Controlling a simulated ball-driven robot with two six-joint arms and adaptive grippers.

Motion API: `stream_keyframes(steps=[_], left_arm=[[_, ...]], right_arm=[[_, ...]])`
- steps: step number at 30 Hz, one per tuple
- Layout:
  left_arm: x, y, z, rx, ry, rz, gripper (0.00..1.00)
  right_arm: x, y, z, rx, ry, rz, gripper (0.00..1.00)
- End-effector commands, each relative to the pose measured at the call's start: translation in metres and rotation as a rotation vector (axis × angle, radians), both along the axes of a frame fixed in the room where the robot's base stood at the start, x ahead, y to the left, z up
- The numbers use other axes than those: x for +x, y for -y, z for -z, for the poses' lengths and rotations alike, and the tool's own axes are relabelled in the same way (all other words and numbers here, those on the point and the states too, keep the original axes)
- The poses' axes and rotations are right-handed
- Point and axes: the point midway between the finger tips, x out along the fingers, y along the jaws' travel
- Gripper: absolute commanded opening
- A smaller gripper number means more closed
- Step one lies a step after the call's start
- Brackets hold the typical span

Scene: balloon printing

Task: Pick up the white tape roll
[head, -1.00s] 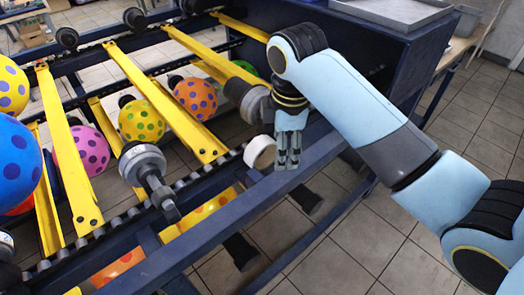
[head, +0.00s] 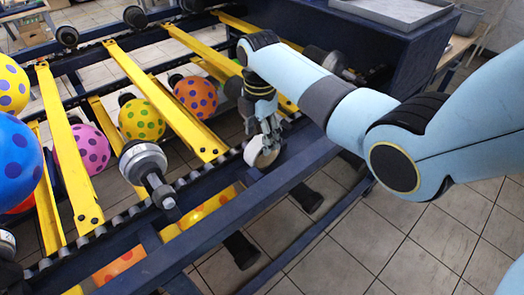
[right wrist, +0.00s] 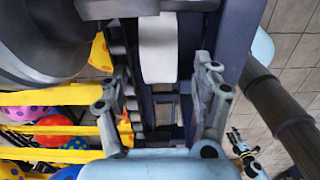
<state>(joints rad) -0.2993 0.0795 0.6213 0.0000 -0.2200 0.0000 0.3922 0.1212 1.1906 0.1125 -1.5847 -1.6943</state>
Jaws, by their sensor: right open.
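The white tape roll (head: 253,155) stands on the dark blue frame rail (head: 225,205), at the edge of the printing machine in the head view. My right gripper (head: 267,142) is at the roll and partly covers it. In the right wrist view the roll (right wrist: 158,48) shows its white outer band, ahead of and between the two spread fingers of my right gripper (right wrist: 160,75). The gripper is open, with visible gaps beside the roll. The roll's far end is hidden. My left gripper is not in view.
Yellow bars (head: 175,110) cross the machine beside the roll. Spotted balloons, among them an orange one (head: 196,96) and a yellow one (head: 141,120), hang between them. Tiled floor (head: 400,240) is clear at the right.

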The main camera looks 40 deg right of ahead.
Motion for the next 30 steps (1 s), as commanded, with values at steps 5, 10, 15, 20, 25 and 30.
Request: stream_keyframes(steps=[5, 10, 15, 20, 25, 30], left_arm=[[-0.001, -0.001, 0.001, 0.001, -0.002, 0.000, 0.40], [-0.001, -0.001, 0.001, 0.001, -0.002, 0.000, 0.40], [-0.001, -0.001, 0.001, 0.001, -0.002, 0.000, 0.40], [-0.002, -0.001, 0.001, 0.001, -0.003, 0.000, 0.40], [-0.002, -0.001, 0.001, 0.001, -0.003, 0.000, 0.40], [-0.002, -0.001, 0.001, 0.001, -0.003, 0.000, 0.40]], right_arm=[[0.000, -0.001, 0.023, 0.000, -0.001, -0.001, 0.65], [0.000, -0.001, 0.026, -0.001, 0.002, -0.001, 0.65], [0.000, 0.000, 0.026, -0.001, 0.001, 0.000, 0.55], [0.000, 0.000, 0.026, -0.001, 0.001, 0.000, 0.34], [0.000, 0.000, 0.025, -0.001, 0.001, 0.000, 0.12], [0.000, 0.000, 0.025, -0.001, 0.001, 0.000, 0.02]])
